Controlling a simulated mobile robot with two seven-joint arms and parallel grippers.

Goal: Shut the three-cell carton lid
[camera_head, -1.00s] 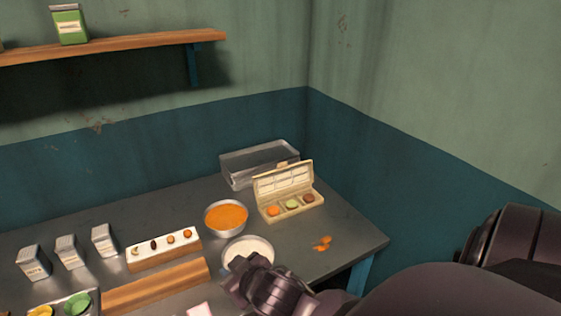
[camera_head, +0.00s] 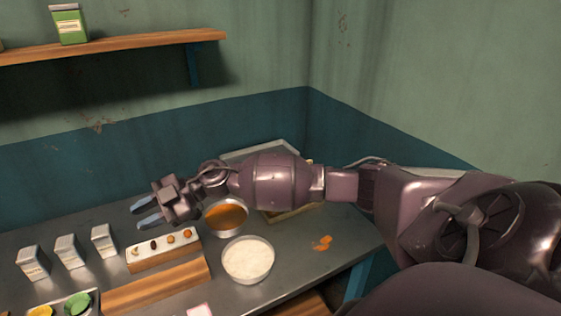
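The three-cell carton (camera_head: 293,214) stands at the back right of the table, and my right arm now hides most of it. Only its front edge and a bit of its right side show, so I cannot see its lid or cells. My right gripper (camera_head: 143,214) reaches across to the left of the carton, above the table behind the white block with small samples. Its two fingers are apart, with nothing seen between them. My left gripper is not in view.
A bowl of orange stuff (camera_head: 226,217) sits partly under my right arm. A bowl of white stuff (camera_head: 248,260) is nearer. Orange bits (camera_head: 322,243) lie by the right edge. A clear bin (camera_head: 262,151) is behind. Several small cartons (camera_head: 70,251) stand left.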

